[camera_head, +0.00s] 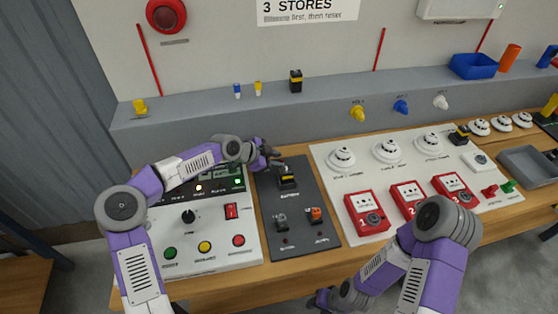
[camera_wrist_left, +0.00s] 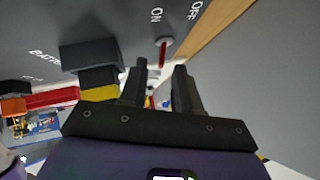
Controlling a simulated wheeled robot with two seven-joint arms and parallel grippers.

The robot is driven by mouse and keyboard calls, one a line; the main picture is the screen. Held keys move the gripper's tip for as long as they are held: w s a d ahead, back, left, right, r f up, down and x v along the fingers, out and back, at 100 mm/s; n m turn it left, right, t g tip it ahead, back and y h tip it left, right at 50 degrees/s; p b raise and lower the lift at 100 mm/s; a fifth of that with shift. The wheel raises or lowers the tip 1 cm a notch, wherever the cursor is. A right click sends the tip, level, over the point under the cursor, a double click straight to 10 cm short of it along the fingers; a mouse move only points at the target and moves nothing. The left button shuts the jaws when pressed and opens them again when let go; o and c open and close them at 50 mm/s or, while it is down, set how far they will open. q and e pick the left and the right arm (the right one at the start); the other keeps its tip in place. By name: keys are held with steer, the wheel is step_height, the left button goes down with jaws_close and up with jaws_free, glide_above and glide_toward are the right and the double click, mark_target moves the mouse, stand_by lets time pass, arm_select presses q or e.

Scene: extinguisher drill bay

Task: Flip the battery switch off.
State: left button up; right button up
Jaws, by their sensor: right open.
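In the left wrist view the battery switch (camera_wrist_left: 163,50) shows as a small round grey part with a red strip, on the dark panel near its edge. The words ON and OFF are printed beside it. My left gripper (camera_wrist_left: 158,75) has its two fingers apart with nothing held between them, and the switch appears just beyond the fingertips. In the head view my left gripper (camera_head: 273,157) is at the back edge of the dark panel (camera_head: 294,237) and hides the switch there. My right gripper (camera_head: 324,299) is low near the front edge of the bench, away from the panel.
A black and yellow battery block (camera_head: 287,179) stands on the dark panel close to my left gripper. A white control console (camera_head: 205,247) is at its left, and a white board (camera_head: 350,173) with detectors and red call points at its right. A grey ledge (camera_head: 200,126) runs behind.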

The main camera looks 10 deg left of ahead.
arm_select(q)
steer(key=shift+x, duration=1.1)
steer(key=shift+c, duration=0.3)
jaws_close()
